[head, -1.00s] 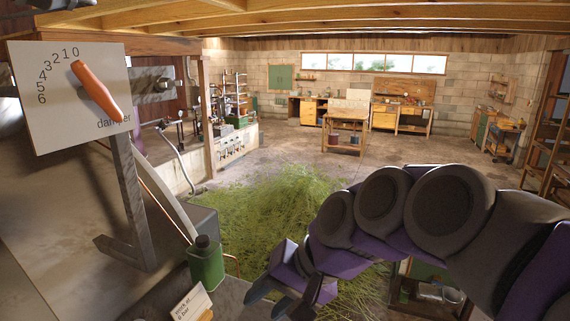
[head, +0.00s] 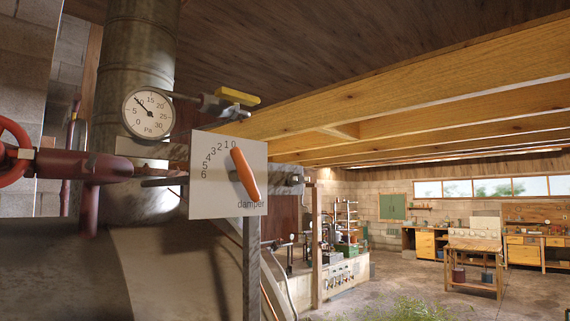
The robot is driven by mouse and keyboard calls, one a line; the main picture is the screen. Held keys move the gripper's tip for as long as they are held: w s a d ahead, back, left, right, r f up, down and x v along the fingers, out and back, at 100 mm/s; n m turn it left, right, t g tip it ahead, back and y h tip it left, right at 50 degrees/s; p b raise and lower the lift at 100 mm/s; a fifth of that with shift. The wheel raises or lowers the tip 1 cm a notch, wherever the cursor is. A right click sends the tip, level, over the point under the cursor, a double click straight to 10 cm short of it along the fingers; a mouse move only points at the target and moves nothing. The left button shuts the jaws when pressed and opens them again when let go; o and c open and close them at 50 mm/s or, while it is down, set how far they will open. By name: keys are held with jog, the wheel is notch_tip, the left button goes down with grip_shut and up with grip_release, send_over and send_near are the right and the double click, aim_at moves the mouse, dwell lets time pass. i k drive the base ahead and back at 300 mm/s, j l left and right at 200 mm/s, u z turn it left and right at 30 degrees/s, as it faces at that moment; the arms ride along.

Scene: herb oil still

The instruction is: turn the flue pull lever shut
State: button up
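An orange lever (head: 245,175) sits on a white plate (head: 211,189) marked "damper" with a scale from 0 to 6. It is tilted, with its upper end just below the 0 and 1 marks and its lower end near the word "damper". I take it as the flue pull lever. The plate stands on a grey post (head: 251,260) in front of the wide metal flue pipe (head: 135,50). A round gauge (head: 148,112) marked Pa is by the pipe, its needle near 10. My gripper is not in view.
A red handwheel (head: 16,152) and dark red pipe (head: 85,165) are at the left. A yellow handle (head: 237,96) on a small fitting is above the plate. Ceiling beams (head: 420,90) cross the upper right. Open floor and a workbench (head: 473,262) lie behind.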

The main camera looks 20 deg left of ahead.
aim_at(233, 97)
jog(key=j+u, duration=0.1)
jog(key=u, duration=0.65)
jog(key=j+u, duration=0.15)
jog(key=u, duration=0.2)
jog(key=k+j, duration=0.05)
